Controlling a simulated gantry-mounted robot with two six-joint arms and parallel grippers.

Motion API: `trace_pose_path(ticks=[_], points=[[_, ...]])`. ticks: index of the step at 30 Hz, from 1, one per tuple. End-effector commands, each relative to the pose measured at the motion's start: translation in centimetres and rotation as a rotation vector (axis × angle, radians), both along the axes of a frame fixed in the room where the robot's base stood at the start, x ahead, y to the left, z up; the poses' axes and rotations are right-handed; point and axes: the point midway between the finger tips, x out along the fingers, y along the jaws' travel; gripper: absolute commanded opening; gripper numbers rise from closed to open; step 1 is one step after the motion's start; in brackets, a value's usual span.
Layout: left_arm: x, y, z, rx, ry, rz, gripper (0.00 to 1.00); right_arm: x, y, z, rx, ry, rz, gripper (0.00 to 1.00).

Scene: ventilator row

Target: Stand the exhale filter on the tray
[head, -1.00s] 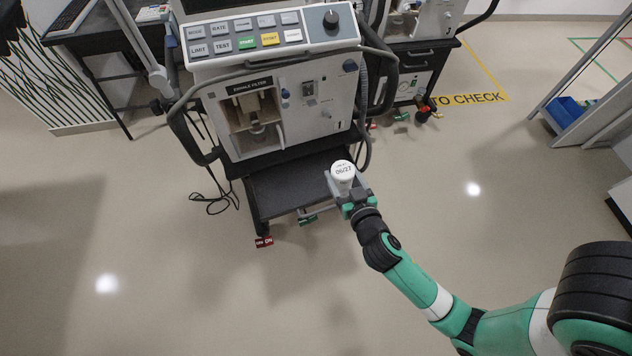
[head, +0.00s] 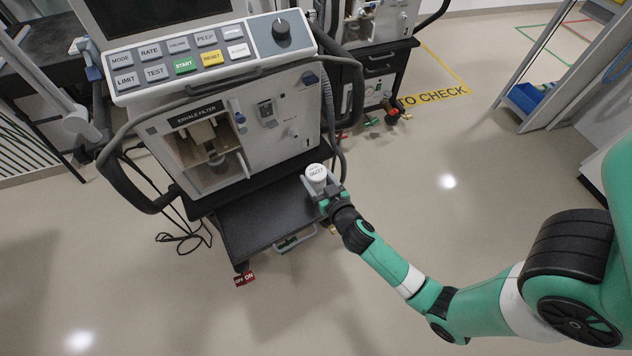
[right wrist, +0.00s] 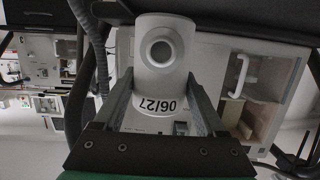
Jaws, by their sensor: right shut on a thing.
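The exhale filter is a white cylinder (head: 315,173) with "06/27" printed on it. My right gripper (head: 323,188) is shut on it and holds it at the right side of the black tray (head: 258,213), at the ventilator's foot. In the head view I cannot tell whether the filter touches the tray. In the right wrist view the filter (right wrist: 162,60) sits between the two fingers (right wrist: 160,105), its round port facing the camera. My left gripper is not in view.
The ventilator's open "EXHALE FILTER" bay (head: 208,150) is above the tray, with a pale latch inside. A grey handle (head: 294,238) is at the tray's front edge. Dark hoses hang at the ventilator's sides. Most of the tray top looks clear. A second machine stands behind.

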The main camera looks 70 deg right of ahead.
Motion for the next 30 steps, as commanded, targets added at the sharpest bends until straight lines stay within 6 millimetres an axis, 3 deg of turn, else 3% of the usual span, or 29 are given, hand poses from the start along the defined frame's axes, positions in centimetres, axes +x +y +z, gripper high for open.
trace_pose_path(ticks=[1, 4, 17, 18, 21, 30], points=[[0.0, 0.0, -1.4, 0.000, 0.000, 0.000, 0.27, -0.1, -0.2, -1.6, 0.000, 0.001, -0.003, 0.18], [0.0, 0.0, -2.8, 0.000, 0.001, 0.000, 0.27, -0.3, -0.4, -3.3, 0.000, 0.000, -0.008, 0.18], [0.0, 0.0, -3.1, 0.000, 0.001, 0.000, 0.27, -0.4, -0.4, -3.7, 0.000, -0.001, -0.010, 0.18], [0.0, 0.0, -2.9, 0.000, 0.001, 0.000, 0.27, -0.4, -0.4, -3.5, 0.000, 0.000, -0.010, 0.80], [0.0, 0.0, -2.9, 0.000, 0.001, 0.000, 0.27, -0.4, -0.4, -3.5, 0.000, 0.000, -0.010, 0.98], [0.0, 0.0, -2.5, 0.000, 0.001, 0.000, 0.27, -0.4, -0.4, -3.2, 0.000, 0.000, -0.010, 1.00]])
